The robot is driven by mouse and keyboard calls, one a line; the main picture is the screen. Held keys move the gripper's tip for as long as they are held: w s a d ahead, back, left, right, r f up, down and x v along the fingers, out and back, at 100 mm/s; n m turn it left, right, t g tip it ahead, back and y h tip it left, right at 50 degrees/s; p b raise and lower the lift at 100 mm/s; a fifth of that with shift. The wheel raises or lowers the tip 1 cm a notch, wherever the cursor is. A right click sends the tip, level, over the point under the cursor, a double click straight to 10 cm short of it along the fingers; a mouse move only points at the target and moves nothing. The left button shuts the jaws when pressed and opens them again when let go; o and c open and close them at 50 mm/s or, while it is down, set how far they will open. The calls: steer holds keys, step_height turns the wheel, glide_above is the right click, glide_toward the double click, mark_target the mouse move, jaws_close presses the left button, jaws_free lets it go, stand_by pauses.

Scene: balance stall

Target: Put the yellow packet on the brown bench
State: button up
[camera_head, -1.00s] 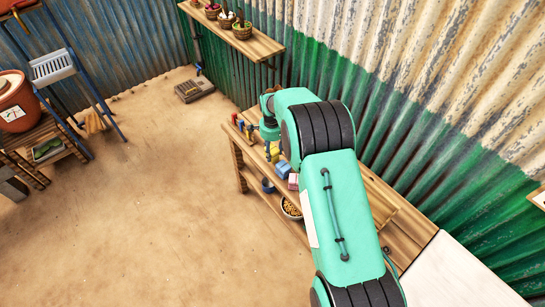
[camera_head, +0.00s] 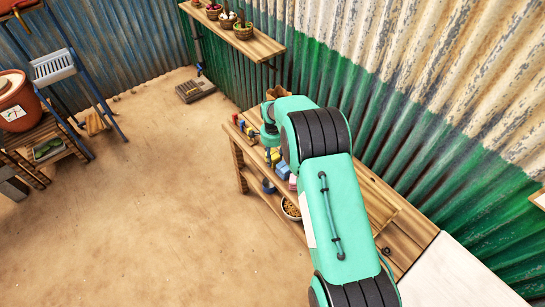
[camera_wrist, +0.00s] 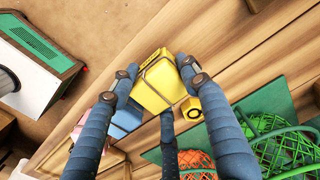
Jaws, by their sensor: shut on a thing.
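My gripper (camera_wrist: 158,75) is shut on a yellow packet (camera_wrist: 160,84), with its dark blue fingers on either side and another finger below. The packet looks tilted in the wrist view, and I cannot tell whether it touches the wood under it. In the head view the yellow packet (camera_head: 275,156) shows just below my gripper (camera_head: 271,142), partly hidden by my arm. The brown bench (camera_head: 408,226) is the long wooden one along the green corrugated wall. My arm covers much of its middle.
A blue packet (camera_wrist: 126,118) and a pink packet (camera_wrist: 77,127) lie close to the gripper. Orange netting (camera_wrist: 195,160) and green netting (camera_wrist: 272,128) are at the lower right of the wrist view. A bowl (camera_head: 291,208) stands on the lower shelf.

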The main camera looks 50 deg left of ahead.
mark_target(273, 154)
steer(key=shift+f, duration=0.1)
steer(key=o, duration=1.3)
step_height(273, 154, up, 12)
steer(key=p, duration=0.1)
stand_by(0.3)
steer(key=shift+r, duration=0.2)
stand_by(0.3)
